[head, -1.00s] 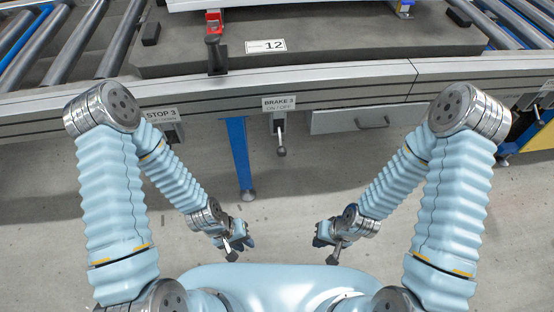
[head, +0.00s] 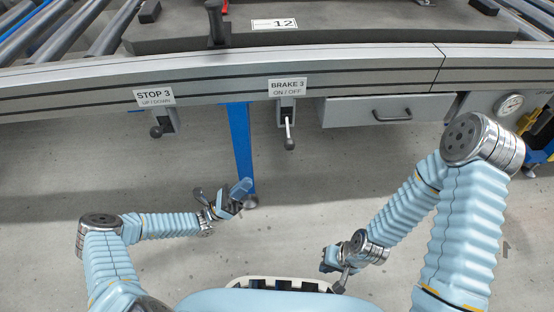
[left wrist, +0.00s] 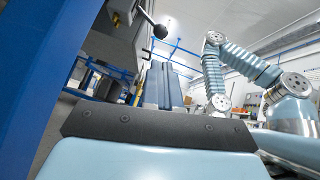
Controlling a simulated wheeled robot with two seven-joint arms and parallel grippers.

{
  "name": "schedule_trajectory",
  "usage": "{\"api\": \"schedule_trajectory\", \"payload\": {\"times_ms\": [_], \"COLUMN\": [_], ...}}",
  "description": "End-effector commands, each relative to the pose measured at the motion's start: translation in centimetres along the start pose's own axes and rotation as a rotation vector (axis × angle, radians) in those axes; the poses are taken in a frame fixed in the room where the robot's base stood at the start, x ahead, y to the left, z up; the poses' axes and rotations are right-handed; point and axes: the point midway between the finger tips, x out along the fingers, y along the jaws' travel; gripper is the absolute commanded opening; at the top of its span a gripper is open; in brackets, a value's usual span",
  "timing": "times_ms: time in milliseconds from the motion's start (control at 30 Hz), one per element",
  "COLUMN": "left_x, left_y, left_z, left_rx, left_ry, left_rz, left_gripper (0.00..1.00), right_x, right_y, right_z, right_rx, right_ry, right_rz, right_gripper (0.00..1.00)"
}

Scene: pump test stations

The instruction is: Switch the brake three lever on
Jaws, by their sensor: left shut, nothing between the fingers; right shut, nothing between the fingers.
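The brake three lever (head: 289,132) hangs from a small housing under the "BRAKE 3 ON/OFF" label (head: 287,87) on the conveyor's front rail. Its rod points down and toward me, with a dark ball at the tip. My left gripper (head: 243,190) is shut and empty, below and left of the lever, apart from it, near the blue leg. In the left wrist view the shut fingers (left wrist: 165,85) point away, and a ball-ended lever (left wrist: 152,22) hangs above them. My right gripper (head: 328,264) is shut and empty, low near my body.
The stop three lever (head: 157,130) hangs left of the blue leg (head: 240,150). A drawer (head: 350,111) with a handle and a pressure gauge (head: 509,104) are to the right of the brake lever. The floor between my arms and the rail is clear.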

Motion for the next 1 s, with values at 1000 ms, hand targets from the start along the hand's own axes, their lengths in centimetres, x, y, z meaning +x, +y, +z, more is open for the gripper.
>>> {"api": "schedule_trajectory", "payload": {"times_ms": [1000], "left_x": [12.4], "left_y": [-0.2], "left_z": [-0.2], "left_rx": [-0.002], "left_ry": [0.005], "left_rz": [-0.005], "left_gripper": [0.0], "right_x": [0.1], "right_y": [0.0], "right_z": [0.0], "right_rx": [0.0], "right_ry": [0.0], "right_rz": [0.0], "right_gripper": [0.0]}}
